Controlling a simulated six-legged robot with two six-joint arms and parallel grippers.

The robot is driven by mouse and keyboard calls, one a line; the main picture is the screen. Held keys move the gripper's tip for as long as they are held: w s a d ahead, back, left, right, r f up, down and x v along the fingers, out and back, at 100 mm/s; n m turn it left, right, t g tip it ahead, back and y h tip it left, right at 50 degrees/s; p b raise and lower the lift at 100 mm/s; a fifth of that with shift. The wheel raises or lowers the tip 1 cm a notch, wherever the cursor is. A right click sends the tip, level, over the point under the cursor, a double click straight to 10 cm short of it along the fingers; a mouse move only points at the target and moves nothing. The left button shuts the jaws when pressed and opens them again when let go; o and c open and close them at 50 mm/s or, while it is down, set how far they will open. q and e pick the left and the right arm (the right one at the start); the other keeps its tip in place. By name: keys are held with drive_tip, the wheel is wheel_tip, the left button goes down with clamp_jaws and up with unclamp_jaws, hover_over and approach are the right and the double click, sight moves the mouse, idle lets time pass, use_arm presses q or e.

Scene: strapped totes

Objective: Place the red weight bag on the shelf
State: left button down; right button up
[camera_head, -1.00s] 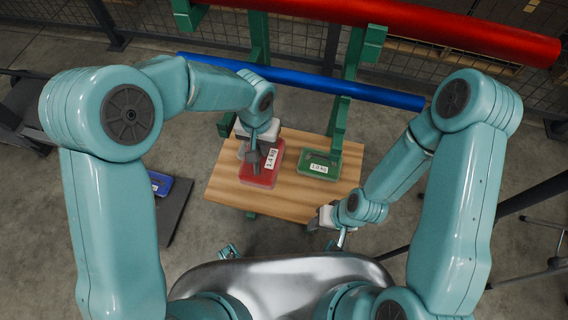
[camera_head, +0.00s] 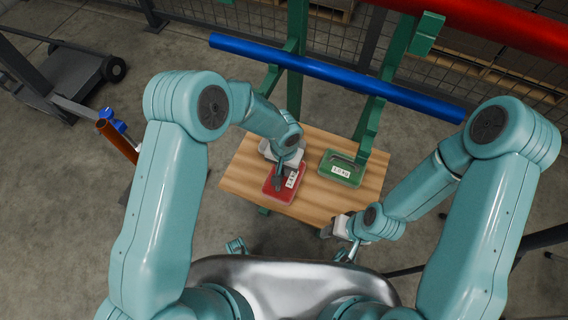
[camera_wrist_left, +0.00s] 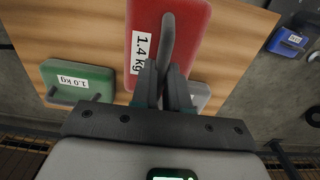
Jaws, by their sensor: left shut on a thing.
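The red weight bag (camera_head: 284,196), labelled 1.4 kg, is over the left part of the wooden shelf (camera_head: 242,176). My left gripper (camera_head: 279,176) is above it and shut on its dark handle. In the left wrist view the red bag (camera_wrist_left: 192,30) fills the top middle and the fingers (camera_wrist_left: 165,88) close at the handle's near end. I cannot tell whether the bag's underside touches the wood. My right gripper (camera_head: 334,229) is at the shelf's near right edge, away from the bag. Its fingers are too small and hidden to judge.
A green weight bag (camera_head: 350,180), labelled 1.0 kg, lies on the shelf right of the red one. Green uprights (camera_head: 368,125) and a blue bar (camera_head: 330,75) stand behind. The shelf's front strip is bare.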

sight(284, 194)
use_arm(q)
wheel_tip(284, 194, down, 4)
drive_tip(key=shift+r+b, duration=0.1)
drive_tip(key=shift+b, duration=0.35)
drive_tip(key=c, duration=1.1)
unclamp_jaws()
